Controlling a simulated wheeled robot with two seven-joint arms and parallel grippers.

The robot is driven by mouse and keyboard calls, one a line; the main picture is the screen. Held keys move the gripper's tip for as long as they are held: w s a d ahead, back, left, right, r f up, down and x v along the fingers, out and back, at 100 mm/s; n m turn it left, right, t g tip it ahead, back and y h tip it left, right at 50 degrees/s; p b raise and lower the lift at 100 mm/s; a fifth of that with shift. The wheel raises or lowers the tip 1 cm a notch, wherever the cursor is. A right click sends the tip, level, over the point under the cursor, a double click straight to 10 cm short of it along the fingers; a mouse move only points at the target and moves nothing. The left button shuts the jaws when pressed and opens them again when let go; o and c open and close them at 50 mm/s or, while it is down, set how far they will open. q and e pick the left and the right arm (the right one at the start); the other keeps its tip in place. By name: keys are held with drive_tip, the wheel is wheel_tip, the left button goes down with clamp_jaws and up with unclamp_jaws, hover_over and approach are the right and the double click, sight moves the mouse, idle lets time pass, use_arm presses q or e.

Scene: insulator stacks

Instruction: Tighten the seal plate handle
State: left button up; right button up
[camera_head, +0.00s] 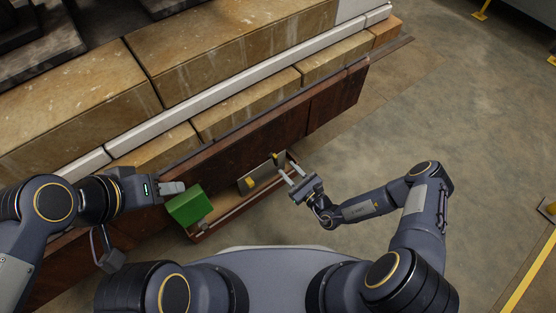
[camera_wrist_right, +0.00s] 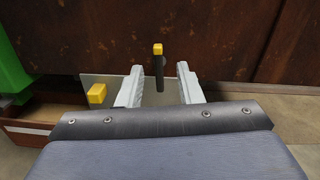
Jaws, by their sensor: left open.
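The seal plate (camera_head: 262,178) is a grey plate at the side of the rusty brown stack base. A yellow-tipped black handle (camera_wrist_right: 158,66) stands out from it in the right wrist view, and a second yellow knob (camera_wrist_right: 97,94) sits to its left. My right gripper (camera_head: 288,164) is open beside the plate's right end. In the wrist view, the black handle appears between its two light fingers (camera_wrist_right: 158,76), with gaps on both sides. My left gripper (camera_head: 174,188) is open at the left, close to a green block (camera_head: 189,206); I cannot tell whether they touch.
The green block stands at the left end of a low brown tray (camera_head: 228,212) along the base. Large tan blocks (camera_head: 223,56) with white strips rise behind. The concrete floor at the right (camera_head: 455,110) is clear, apart from yellow-marked fixtures near the edges.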

sight(277, 161)
drive_tip(key=shift+m+h, duration=0.3)
drive_tip(key=shift+m, duration=0.1)
drive_tip(key=w+a+b, duration=0.1)
drive_tip(key=w+a+f, duration=0.1)
drive_tip(key=w, duration=0.1)
drive_tip(key=w+a+f+b, duration=0.1)
drive_tip(key=w+a, duration=0.1)
drive_tip(key=shift+a+b, duration=0.1)
drive_tip(key=shift+b, duration=0.2)
drive_tip(key=shift+w+a, duration=0.35)
drive_tip(key=shift+w, duration=0.2)
drive_tip(key=shift+r, duration=0.1)
clamp_jaws()
